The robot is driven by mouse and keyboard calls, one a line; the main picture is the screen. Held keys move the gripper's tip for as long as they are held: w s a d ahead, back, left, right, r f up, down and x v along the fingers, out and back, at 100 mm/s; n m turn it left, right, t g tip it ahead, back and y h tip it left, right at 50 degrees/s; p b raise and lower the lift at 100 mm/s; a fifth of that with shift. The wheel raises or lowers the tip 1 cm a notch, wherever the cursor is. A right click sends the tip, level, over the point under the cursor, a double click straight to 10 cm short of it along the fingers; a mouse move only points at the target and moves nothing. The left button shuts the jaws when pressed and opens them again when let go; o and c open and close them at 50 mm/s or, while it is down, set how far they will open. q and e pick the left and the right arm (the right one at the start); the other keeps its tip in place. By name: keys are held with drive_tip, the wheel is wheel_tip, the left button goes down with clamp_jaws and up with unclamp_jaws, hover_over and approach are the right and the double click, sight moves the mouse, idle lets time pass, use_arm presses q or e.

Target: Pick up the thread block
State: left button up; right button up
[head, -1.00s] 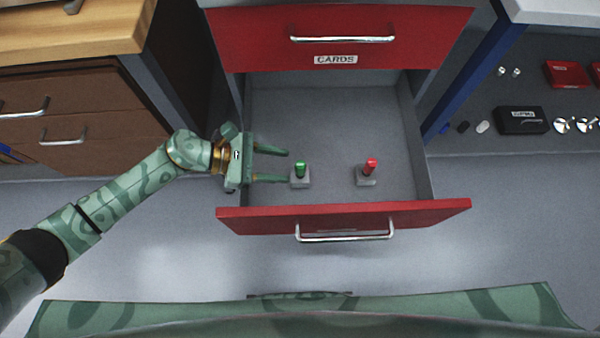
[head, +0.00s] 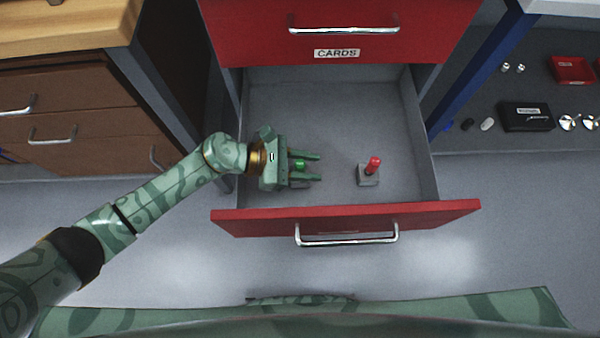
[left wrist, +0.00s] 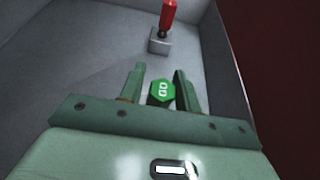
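Two small grey blocks stand in the open red drawer (head: 250,222), each with a coloured plug on top. The green plug (head: 299,165) has a hexagonal top with white lettering in the left wrist view (left wrist: 161,92); its block is mostly hidden by my fingers. The red plug (head: 374,164) leans slightly in its grey block (head: 367,180), to the right. I cannot tell which one is the thread block. My left gripper (head: 318,167) is open, its fingers on either side of the green plug, with small gaps showing in the left wrist view (left wrist: 160,82). My right gripper is out of view.
The drawer walls surround the blocks; its front with a metal handle (head: 347,238) is nearest. A closed drawer labelled CARDS (head: 337,53) sits above at the back. A brown cabinet (head: 70,110) is at left. The drawer floor behind the blocks is clear.

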use_arm(q)
clamp_jaws()
idle(1.2)
